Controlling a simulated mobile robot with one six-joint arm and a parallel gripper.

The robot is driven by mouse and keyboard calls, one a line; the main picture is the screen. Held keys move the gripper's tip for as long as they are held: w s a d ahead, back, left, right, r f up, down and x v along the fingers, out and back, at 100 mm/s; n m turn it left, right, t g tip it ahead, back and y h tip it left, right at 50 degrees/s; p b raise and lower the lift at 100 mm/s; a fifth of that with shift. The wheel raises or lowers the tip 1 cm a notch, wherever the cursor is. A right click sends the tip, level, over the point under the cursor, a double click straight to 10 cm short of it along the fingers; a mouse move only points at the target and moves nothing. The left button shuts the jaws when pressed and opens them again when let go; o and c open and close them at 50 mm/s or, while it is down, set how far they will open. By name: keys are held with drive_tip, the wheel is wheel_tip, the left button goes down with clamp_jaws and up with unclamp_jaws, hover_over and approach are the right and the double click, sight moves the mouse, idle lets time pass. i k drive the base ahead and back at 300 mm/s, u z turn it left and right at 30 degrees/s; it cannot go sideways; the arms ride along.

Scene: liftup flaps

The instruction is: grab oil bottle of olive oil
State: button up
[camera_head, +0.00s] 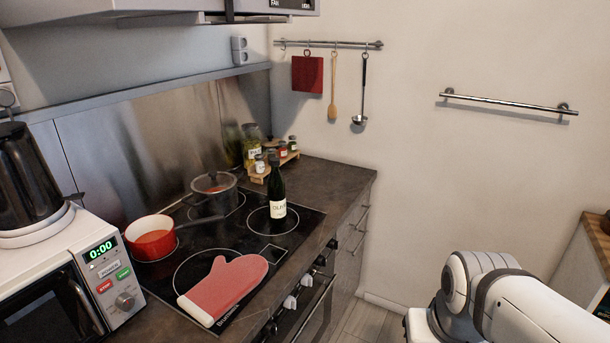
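A dark green bottle (278,192) with a pale label stands upright on the black glass cooktop (262,252), near its right rear corner. The label's lettering is too small to read surely. A glass jar or bottle (251,141) with yellowish contents stands farther back by the spice rack, partly hidden. My white arm shows at the lower right, well to the right of the counter and apart from the bottle. My gripper is outside the picture.
A red pan (152,238), a lidded pot (214,195) and a red oven mitt (223,287) lie around the bottle's left and front. A wooden spice rack (274,166) stands behind it. A microwave (70,270) is at left. The counter (335,180) right of the bottle is clear.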

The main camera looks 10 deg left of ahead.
sight(276, 184)
drive_tip(key=i, duration=0.9)
